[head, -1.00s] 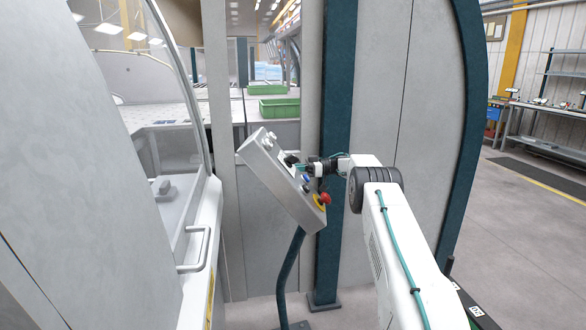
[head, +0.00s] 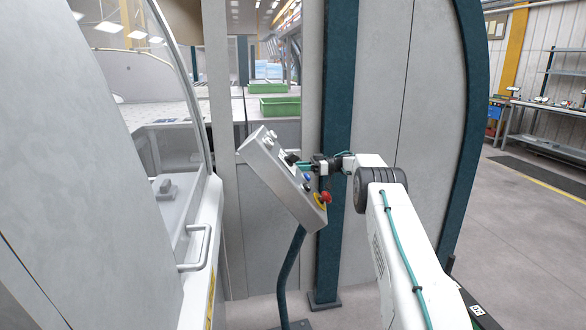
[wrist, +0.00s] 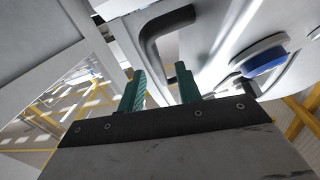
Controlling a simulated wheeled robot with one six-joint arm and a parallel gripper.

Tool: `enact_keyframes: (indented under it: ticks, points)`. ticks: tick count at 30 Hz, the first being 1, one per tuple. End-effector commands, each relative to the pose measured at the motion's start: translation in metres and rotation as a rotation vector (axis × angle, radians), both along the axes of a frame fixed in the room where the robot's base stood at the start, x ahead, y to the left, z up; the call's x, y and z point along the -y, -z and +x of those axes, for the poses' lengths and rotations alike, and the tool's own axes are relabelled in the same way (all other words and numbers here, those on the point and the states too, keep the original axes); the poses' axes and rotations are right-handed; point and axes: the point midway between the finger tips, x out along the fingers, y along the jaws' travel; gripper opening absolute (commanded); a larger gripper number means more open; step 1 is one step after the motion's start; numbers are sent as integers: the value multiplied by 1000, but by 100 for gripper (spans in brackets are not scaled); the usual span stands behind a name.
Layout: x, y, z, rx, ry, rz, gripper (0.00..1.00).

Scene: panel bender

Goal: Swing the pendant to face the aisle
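The pendant (head: 272,180) is a grey tilted control box on a teal post (head: 290,270), with buttons and a red emergency stop (head: 326,197) on its sloped face. Its dark U-shaped handle (wrist: 150,45) shows in the wrist view, with a blue button (wrist: 265,62) to its right. My gripper (head: 306,164) is at the pendant's right side, by the handle. In the wrist view my gripper (wrist: 161,72) has its two teal fingers apart, with a clear gap and nothing held. The handle lies just beyond the fingertips; whether they touch it is unclear.
The bender's grey housing with a window and handle (head: 195,250) stands close on the left. A teal column (head: 335,110) and grey panel (head: 385,120) rise behind the pendant. Green bins (head: 279,107) sit farther back. Open aisle floor (head: 530,220) lies on the right.

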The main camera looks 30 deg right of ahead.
Motion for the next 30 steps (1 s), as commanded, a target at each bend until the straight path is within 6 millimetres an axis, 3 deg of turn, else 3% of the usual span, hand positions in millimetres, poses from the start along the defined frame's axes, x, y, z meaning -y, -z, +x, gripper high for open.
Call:
enact_keyframes:
  ticks: [6,11,30]
  points:
    - [35,1,-16,1,2,-1,34]
    - [49,1,-23,1,0,0,34]
    - [52,0,-23,19,3,-10,34]
